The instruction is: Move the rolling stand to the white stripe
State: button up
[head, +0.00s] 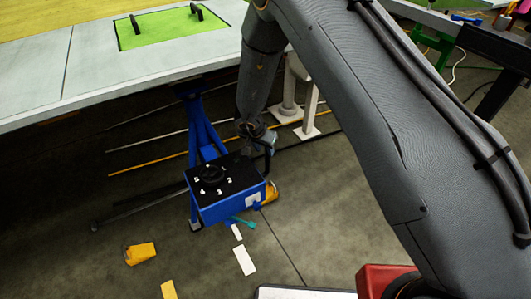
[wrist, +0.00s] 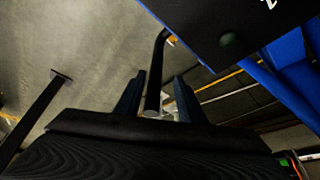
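The rolling stand is a blue box (head: 230,208) with a black top bearing a dial and white digits. My gripper (head: 258,140) is beside this handle. In the wrist view, my gripper's fingers (wrist: 157,98) stand apart, with the black handle bar (wrist: 157,70) between them and visible gaps on both sides. White floor marks (head: 244,260), possibly the white stripe, lie just in front of the stand.
A grey table (head: 100,60) with a green panel spans the upper left. A blue trestle leg (head: 198,125) stands behind the box. Yellow pieces (head: 140,253) lie on the floor at lower left. A white-footed support (head: 306,131) stands behind my arm. Floor at lower left is mostly clear.

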jog(key=shift+v, duration=1.5)
jog(key=shift+c, duration=0.5)
